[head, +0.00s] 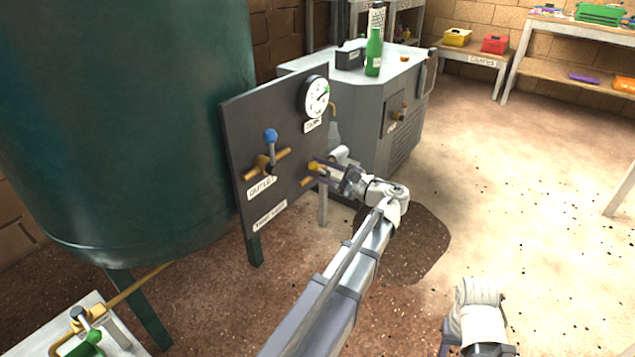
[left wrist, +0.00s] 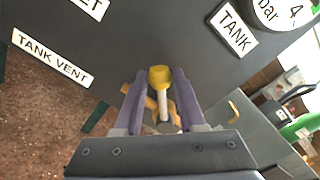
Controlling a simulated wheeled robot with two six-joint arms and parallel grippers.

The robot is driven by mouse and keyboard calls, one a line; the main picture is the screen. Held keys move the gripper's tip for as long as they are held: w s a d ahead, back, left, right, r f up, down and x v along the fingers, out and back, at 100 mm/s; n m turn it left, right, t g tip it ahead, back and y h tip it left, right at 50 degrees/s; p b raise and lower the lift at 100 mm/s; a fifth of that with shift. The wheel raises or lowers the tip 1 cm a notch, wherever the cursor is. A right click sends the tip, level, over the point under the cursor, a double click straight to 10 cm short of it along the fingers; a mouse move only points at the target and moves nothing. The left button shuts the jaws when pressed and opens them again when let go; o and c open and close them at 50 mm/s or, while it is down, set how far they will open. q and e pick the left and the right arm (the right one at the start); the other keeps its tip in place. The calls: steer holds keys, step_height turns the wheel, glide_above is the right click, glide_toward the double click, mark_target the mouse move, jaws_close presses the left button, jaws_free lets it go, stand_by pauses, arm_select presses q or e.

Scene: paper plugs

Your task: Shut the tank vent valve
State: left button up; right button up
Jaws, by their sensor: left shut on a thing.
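The tank vent valve has a yellow knob (head: 314,166) on a short lever, low on the right of the dark panel. It also shows in the left wrist view (left wrist: 160,75), with a pale stem and a brass pipe behind. My left gripper (head: 325,170) is shut on the valve's lever; its two fingers (left wrist: 160,98) flank the stem just below the knob. The valve body is partly hidden by the gripper. The TANK VENT label (left wrist: 52,56) shows in the wrist view. Only white and dark parts of my right arm show at the lower right.
A blue-knobbed OUTLET valve (head: 270,137) sits close to the left on the panel (head: 240,120), with a TANK gauge (head: 316,97) above. A large green tank (head: 125,120) stands behind. A grey cabinet (head: 365,90) bears a green bottle (head: 374,52). The floor at right is open.

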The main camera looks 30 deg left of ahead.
arm_select(q)
steer(key=shift+r, duration=0.1)
steer(key=shift+w+d+r+m+p, duration=0.1)
steer(key=shift+w+r+m+p, duration=0.35)
steer(key=shift+m, duration=0.45)
steer(key=shift+w+r+m+p, duration=0.2)
steer(key=shift+w+m, duration=0.35)
steer(key=shift+m, duration=0.35)
steer(key=shift+w+d+r+m+p, duration=0.1)
steer(key=shift+w+r+m+p, duration=0.1)
steer(key=shift+w+m, duration=0.45)
steer(key=shift+w+r+m+p, duration=0.2)
steer(key=shift+w+m, duration=0.2)
steer(key=shift+m, duration=0.45)
